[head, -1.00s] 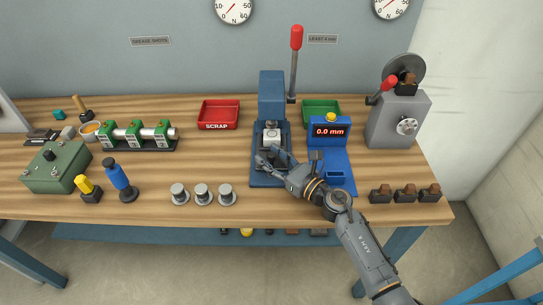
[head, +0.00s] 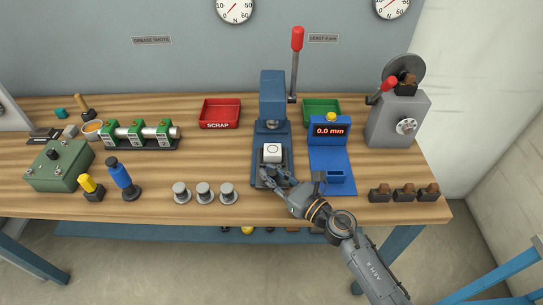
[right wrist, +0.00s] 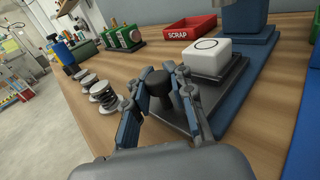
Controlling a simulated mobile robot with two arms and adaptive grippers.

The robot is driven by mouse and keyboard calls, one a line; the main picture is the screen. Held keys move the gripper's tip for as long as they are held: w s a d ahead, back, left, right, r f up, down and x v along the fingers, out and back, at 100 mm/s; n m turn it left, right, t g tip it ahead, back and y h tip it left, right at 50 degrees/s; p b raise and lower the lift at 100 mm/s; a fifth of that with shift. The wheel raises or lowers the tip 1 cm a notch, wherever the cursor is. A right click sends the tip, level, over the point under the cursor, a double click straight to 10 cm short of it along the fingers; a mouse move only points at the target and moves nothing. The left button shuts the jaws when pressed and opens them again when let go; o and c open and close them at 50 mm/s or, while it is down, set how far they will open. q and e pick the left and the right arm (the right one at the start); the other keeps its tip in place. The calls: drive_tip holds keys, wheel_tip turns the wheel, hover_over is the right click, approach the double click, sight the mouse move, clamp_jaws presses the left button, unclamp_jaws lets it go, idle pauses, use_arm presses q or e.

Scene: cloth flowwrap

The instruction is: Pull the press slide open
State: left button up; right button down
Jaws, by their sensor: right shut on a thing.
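The blue press (head: 272,95) stands at the back middle of the bench. Its dark slide (right wrist: 188,112) sticks out toward the front edge and bears a white block (head: 272,152) with a ring mark on top, also seen in the right wrist view (right wrist: 210,57). A black knob (right wrist: 185,92) stands at the slide's front end. My right gripper (head: 273,173) is shut on the knob, with its fingers on either side of it in the right wrist view. My left gripper is not in view.
A blue gauge with a 0.0 mm display (head: 330,131) stands right of the press. Several round metal pieces (head: 204,192) stand left of my gripper. A red scrap tray (head: 219,113) and a green tray (head: 321,110) lie behind. The press lever (head: 295,65) stands upright.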

drive_tip(key=s, duration=0.4)
drive_tip(key=shift+s+d, duration=0.1)
drive_tip(key=shift+s, duration=0.15)
drive_tip(key=shift+w, duration=0.1)
drive_tip(key=c, duration=1.3)
unclamp_jaws()
drive_tip(key=shift+d, duration=0.1)
drive_tip(key=shift+o, duration=0.8)
drive_tip(key=shift+d, duration=0.1)
drive_tip(key=v, duration=1.2)
